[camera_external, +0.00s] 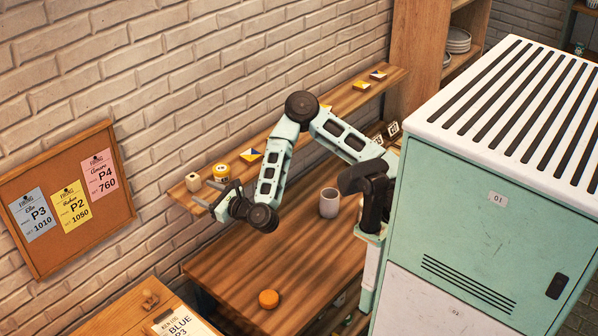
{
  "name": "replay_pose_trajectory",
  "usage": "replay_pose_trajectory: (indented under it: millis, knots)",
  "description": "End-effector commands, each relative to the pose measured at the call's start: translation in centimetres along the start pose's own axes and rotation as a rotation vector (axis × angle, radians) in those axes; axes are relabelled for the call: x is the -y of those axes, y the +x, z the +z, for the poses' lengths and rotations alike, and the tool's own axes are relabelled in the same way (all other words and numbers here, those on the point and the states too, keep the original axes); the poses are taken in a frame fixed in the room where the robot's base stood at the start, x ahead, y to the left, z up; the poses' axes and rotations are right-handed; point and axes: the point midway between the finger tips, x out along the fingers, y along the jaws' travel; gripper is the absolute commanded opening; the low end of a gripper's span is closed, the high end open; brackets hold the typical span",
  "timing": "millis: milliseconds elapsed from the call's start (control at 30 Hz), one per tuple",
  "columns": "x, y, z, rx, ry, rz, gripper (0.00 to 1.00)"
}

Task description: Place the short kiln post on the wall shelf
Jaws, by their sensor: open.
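A small cream block-like piece (193,182), which looks like the short kiln post, stands upright at the left end of the wall shelf (343,104). My gripper (208,194) is at the shelf's left front edge, just right of the cream piece. Its two grey fingers point left and are apart, with nothing seen between them. The fingers look clear of the piece, but the exact gap is hard to tell from this angle.
Below, the wooden table (225,272) holds a grey cup (329,203) and an orange disc (268,299). A cork board (110,212) hangs on the left wall.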

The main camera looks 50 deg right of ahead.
Motion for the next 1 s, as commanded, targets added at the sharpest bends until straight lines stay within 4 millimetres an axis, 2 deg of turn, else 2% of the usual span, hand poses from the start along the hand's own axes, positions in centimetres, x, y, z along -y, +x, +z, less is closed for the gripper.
replay_pose_trajectory:
  millis: [67,200,333,433,567,700,800,933,967,1000]
  knots:
    - [-2.5,-0.9,1.1,0.027,-0.18,0.149,0.54]
    - [-6.9,-4.0,1.3,0.093,-0.621,0.456,0.54]
    - [-8.8,-7.8,0.0,0.177,-1.046,0.718,0.54]
    - [-8.5,-10.9,-1.4,0.25,-1.365,0.909,0.54]
    - [-6.0,-15.0,-3.2,0.353,-1.745,1.157,0.54]
    - [-1.3,-19.6,-4.7,0.472,-2.088,1.446,0.54]
    - [2.9,-23.1,-5.1,0.57,-2.263,1.67,0.54]
    - [7.7,-27.1,-5.0,0.701,-2.374,1.935,0.54]
    - [8.6,-27.9,-5.0,-0.707,2.316,-1.93,0.54]
    - [9.6,-28.9,-4.9,-0.716,2.248,-1.927,0.54]
